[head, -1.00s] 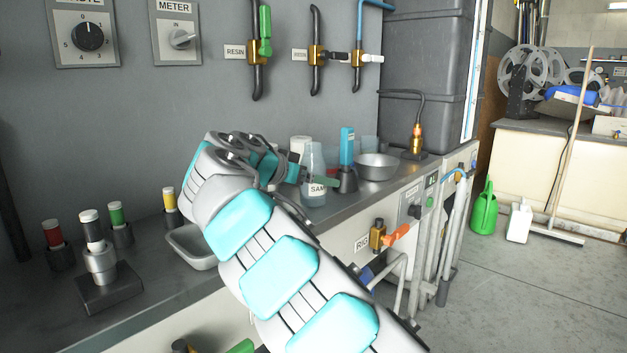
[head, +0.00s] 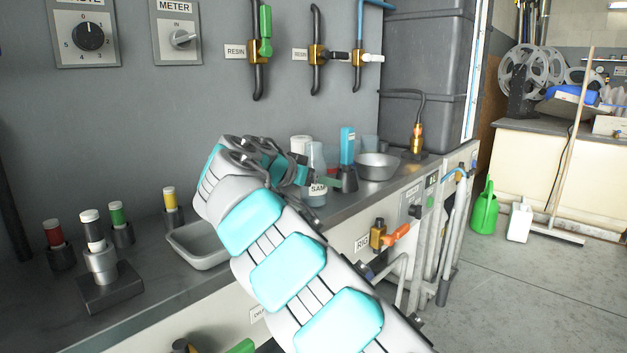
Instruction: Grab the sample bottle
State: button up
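The sample bottle (head: 317,161) is a clear bluish flask with a white label reading "SAM". It stands upright on the grey bench, right of the middle of the head view. My gripper (head: 312,181) is at the bottle, reaching in from the left. A dark finger with a greenish tip crosses in front of the bottle just above its label. The arm hides part of the gripper and the bottle's left side. I cannot tell whether the fingers touch the bottle or are closed on it.
A blue-topped bottle (head: 347,146) in a dark holder, a metal bowl (head: 378,170) and a white container (head: 300,146) stand close around the bottle. A grey tray (head: 199,253) and several colour-capped cylinders are on the bench to the left. The wall is close behind.

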aim_at(322, 164)
jog(key=c, duration=0.4)
jog(key=shift+r, duration=0.1)
jog(key=shift+r+p, duration=0.4)
jog(key=shift+r, duration=1.3)
jog(key=shift+s+a+r+b, duration=0.15)
jog(key=shift+s+b, duration=0.35)
jog(key=shift+s, duration=0.9)
jog(key=shift+s+a+r+b, duration=0.1)
jog(key=shift+s+b, duration=0.4)
jog(key=shift+s, duration=0.9)
jog(key=shift+s+a+r, duration=0.1)
jog(key=shift+s+a, duration=0.05)
jog(key=shift+s, duration=0.6)
jog(key=shift+s+a+r+b, duration=0.1)
jog(key=shift+s+a+b, duration=0.1)
jog(key=shift+s, duration=1.25)
jog(key=shift+s+a+r+b, duration=0.1)
jog(key=shift+s+r+b, duration=0.05)
jog(key=shift+s, duration=1.3)
jog(key=shift+s+a+r+b, duration=0.1)
jog(key=shift+s+b, duration=0.1)
jog(key=shift+s, duration=1.25)
